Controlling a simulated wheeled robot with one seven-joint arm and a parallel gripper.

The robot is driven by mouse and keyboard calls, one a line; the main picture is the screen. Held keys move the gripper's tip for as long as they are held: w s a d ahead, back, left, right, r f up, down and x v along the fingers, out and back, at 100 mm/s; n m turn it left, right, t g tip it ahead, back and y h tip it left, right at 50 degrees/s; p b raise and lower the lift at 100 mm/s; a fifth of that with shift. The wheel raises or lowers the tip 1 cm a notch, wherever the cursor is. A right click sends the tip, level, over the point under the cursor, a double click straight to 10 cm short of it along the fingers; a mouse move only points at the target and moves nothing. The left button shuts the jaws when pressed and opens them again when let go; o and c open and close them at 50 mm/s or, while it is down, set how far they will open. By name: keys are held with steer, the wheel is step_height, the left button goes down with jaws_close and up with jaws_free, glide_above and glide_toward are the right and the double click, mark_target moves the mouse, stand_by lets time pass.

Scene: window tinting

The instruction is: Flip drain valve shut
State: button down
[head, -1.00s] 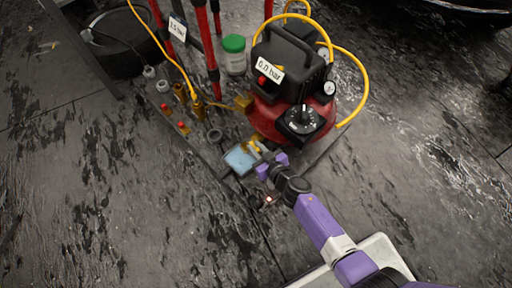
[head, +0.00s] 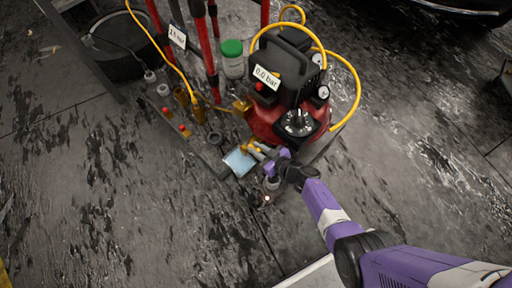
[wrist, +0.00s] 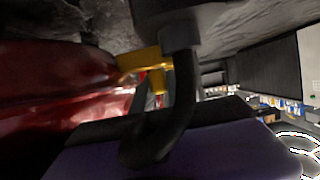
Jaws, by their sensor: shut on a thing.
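The yellow drain valve (head: 252,147) sticks out low on the front of the red compressor tank (head: 268,125). In the wrist view the yellow valve (wrist: 143,62) shows beside the red tank (wrist: 60,85), partly hidden by a dark finger. My purple gripper (head: 266,155) is at the valve and shut on it. The exact grip and the lever's angle are too small and covered to tell. A light blue tray or cloth (head: 239,162) lies under the valve.
The compressor's black top (head: 279,65) carries a "0.0 bar" label, gauges and a yellow hose (head: 355,90). Red posts (head: 206,55), a green-lidded jar (head: 232,60) and small fittings (head: 178,110) stand to the left. The dark floor in front is clear.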

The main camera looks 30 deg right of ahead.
mark_target(261, 151)
steer(key=shift+d, duration=0.15)
steer(key=c, duration=1.3)
jaws_free()
steer(key=shift+s+r, duration=0.1)
steer(key=p+v, duration=0.4)
steer(key=v, duration=0.2)
steer(key=shift+s+d+r, duration=0.1)
steer(key=shift+s+r, duration=0.1)
steer(key=shift+s, duration=0.15)
steer(key=shift+s+d, duration=0.15)
steer(key=shift+s, duration=0.25)
